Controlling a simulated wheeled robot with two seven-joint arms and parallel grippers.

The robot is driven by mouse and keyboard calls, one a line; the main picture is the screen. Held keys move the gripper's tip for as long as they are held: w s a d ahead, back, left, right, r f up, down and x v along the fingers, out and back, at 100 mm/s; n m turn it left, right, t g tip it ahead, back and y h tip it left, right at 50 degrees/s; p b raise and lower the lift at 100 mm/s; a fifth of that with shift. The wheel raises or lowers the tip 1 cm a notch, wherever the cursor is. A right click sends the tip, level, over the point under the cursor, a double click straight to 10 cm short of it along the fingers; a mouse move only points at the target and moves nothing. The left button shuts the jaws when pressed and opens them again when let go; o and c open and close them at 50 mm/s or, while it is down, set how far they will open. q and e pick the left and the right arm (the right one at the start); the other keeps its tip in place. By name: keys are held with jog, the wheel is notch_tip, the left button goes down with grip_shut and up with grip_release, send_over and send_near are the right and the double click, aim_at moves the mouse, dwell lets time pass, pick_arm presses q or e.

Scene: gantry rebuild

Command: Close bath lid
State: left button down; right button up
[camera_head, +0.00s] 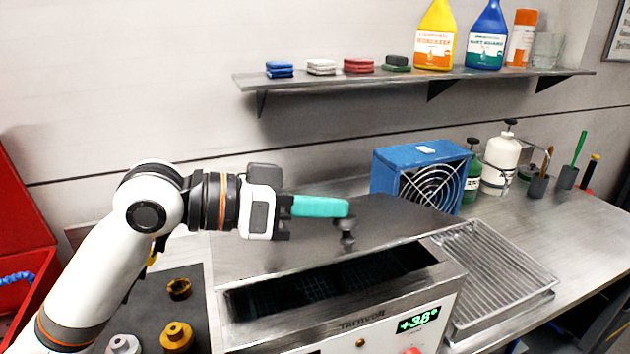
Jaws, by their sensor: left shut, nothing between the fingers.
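The bath (340,331) is a steel box with a green "+38°" display, standing on the bench at lower centre. Its long opening is partly uncovered, showing a dark basket (325,283) inside. The lid (290,255) is a grey metal panel lying over the back part, behind the opening. A small dark round knob (347,238) stands up from the lid. My left gripper (345,208), with teal fingers, is shut and empty. Its fingertips are right at the knob's top in the picture; I cannot tell whether they touch. My right gripper is not in view.
A blue fan box (408,157) stands behind the lid. A wire drying rack (495,275) lies right of the bath. White and green bottles (499,165) stand at the back right. Metal parts (177,336) sit on a dark mat at left, near a red box (22,205).

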aim_at(345, 241)
pick_arm(q)
jog(key=shift+m, duration=0.8)
jog(key=f, duration=0.1)
jog(key=s+f+b, duration=0.1)
jog(key=f, duration=0.1)
jog(key=shift+s+d+f, duration=0.3)
jog(key=shift+s, duration=0.1)
jog(key=shift+s+d+f+m+t+y+b, duration=0.1)
jog(key=shift+s+f+m+t+y+b, duration=0.1)
jog(key=shift+f+m+b, duration=0.25)
jog(key=shift+s+d+f+m+t+y+b, duration=0.1)
jog(key=shift+s+f+m+t+b, duration=0.1)
jog(key=shift+f, duration=0.55)
